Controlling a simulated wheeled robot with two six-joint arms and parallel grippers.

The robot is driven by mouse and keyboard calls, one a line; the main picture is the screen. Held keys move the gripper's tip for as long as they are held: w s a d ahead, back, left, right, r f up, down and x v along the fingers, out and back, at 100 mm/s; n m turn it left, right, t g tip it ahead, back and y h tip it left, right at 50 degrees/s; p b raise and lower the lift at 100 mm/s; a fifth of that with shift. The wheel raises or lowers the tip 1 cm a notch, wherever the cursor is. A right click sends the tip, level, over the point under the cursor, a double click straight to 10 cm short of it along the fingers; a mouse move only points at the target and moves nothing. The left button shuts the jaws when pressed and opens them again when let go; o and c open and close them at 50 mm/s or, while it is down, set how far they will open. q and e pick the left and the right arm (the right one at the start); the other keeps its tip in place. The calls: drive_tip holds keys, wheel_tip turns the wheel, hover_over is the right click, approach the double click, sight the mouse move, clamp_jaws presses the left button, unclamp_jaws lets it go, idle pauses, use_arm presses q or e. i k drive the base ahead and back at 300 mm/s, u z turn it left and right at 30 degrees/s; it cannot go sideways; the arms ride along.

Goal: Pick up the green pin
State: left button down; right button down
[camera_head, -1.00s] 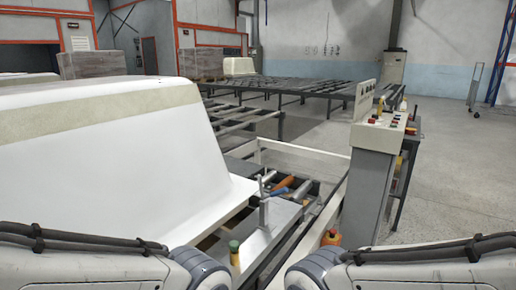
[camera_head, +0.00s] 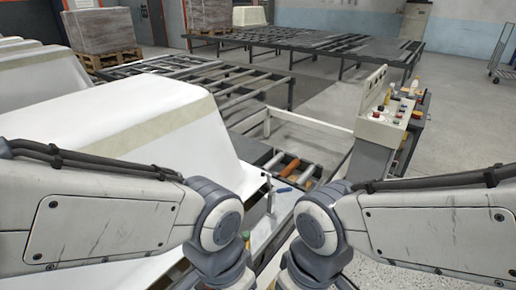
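A small green and yellow piece, likely the green pin (camera_head: 246,237), shows just beside my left arm's joint. It stands at the edge of a light metal surface (camera_head: 262,230), and my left arm hides part of it. Both of my arms reach in from the sides, and their lower ends run out of the bottom of the picture. Neither gripper is in view, so I cannot tell whether either is open or shut.
A white bathtub shell (camera_head: 130,135) fills the left side. A blue-handled tool (camera_head: 283,190) and an orange roller (camera_head: 288,168) lie ahead. A control panel (camera_head: 382,128) with buttons stands at right. Roller tables (camera_head: 320,45) stand behind, with open floor (camera_head: 460,120) at right.

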sight(246, 234)
drive_tip(key=u, duration=0.15)
drive_tip(key=k, duration=1.3)
drive_tip(key=z, duration=0.75)
drive_tip(key=i, duration=1.25)
drive_tip(key=u, duration=0.5)
drive_tip(key=i, duration=0.65)
drive_tip(key=u, duration=0.75)
